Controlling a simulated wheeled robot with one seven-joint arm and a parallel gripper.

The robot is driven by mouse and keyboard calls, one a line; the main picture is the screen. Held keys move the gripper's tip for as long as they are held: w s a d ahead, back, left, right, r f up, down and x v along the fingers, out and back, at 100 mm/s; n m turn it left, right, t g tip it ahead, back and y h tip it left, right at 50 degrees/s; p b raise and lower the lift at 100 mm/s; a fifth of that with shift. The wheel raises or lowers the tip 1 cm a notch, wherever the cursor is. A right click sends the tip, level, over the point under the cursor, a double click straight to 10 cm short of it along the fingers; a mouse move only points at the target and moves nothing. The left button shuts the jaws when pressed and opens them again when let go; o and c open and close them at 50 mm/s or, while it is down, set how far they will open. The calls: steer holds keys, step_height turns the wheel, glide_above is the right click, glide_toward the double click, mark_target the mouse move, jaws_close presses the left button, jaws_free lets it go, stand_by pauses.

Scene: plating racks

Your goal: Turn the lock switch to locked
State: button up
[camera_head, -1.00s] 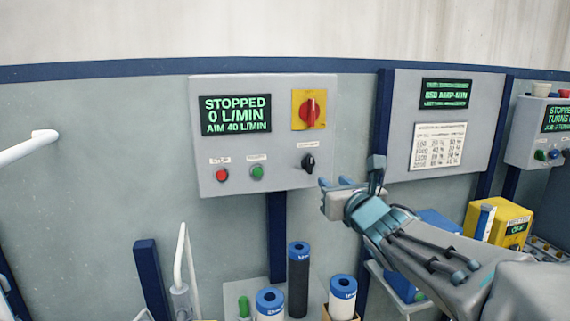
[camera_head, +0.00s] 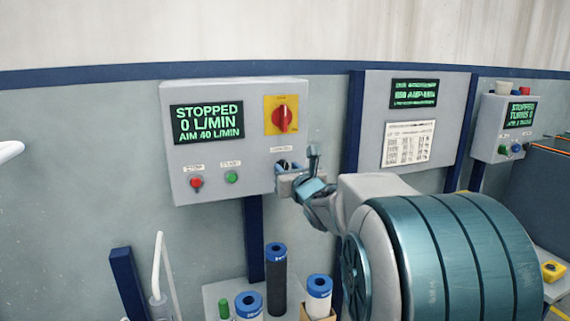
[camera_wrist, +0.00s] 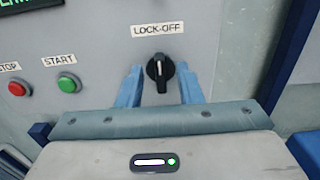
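The lock switch is a black rotary knob (camera_wrist: 160,76) under a "LOCK-OFF" label (camera_wrist: 159,30) on a grey control box (camera_head: 240,100). In the wrist view its grip stands upright, with a white mark near its top. My gripper (camera_wrist: 160,88) is open, its two blue fingers on either side of the knob, with a gap showing on each side. In the head view my gripper (camera_head: 294,174) is at the box's lower right corner and mostly hides the knob.
The box also has a red rotary switch (camera_head: 284,115) on a yellow plate, a display (camera_head: 207,122) reading "STOPPED 0 L/MIN", a red stop button (camera_head: 196,182) and a green start button (camera_wrist: 68,83). Blue-topped cylinders (camera_head: 276,265) stand below. A second panel (camera_head: 440,115) is to the right.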

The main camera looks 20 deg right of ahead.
steer(key=shift+w, duration=0.7)
jaws_close()
